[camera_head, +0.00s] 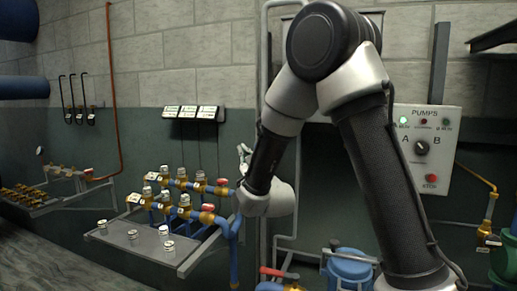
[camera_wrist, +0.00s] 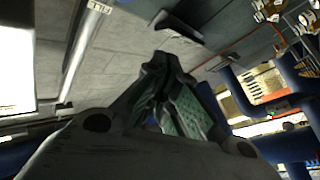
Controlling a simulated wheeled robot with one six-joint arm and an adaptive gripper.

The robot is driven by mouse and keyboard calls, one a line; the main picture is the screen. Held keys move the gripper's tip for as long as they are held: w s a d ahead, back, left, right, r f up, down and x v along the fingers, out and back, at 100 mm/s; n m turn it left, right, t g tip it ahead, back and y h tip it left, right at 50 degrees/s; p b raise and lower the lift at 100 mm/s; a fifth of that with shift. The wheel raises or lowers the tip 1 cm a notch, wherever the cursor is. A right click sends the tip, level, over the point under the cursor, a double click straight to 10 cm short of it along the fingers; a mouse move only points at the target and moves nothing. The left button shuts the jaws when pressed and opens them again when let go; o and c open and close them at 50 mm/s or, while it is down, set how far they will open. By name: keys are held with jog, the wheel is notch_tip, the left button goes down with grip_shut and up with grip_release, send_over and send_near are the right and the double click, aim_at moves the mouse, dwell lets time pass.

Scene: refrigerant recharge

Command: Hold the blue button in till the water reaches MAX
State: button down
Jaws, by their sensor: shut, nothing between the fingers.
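I cannot make out a blue button, a water level or a MAX mark in either view. My gripper (camera_wrist: 168,72) is shut and empty in the wrist view, its dark fingers with green inner pads close together. In the head view my arm bends down in front of the wall, and its wrist end is beside the blue valve pipes (camera_head: 190,186). The fingers are too small to make out clearly there. A grey PUMPS panel (camera_head: 440,140) at the right has lit lamps, a black A/B knob (camera_head: 421,147) and a red button (camera_head: 431,180).
A grey shelf (camera_head: 118,238) with several small white-capped fittings stands below the valves. Blue equipment (camera_head: 348,268) is at the lower right, with a yellow pipe (camera_head: 491,208) farther right. Three labelled boxes (camera_head: 190,112) hang on the wall. The floor at lower left looks clear.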

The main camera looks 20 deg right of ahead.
jog(key=shift+r, duration=0.25)
jog(key=w+d, duration=0.5)
jog(key=w, duration=0.2)
dwell(0.5)
jog(key=shift+d, duration=0.15)
dwell(1.2)
jog(key=shift+w+d, duration=0.2)
jog(key=shift+w, duration=0.15)
jog(key=shift+w+d, duration=0.35)
jog(key=shift+w, duration=0.1)
dwell(2.0)
dwell(0.3)
jog(key=shift+s+a, duration=0.6)
jog(key=shift+s, duration=0.2)
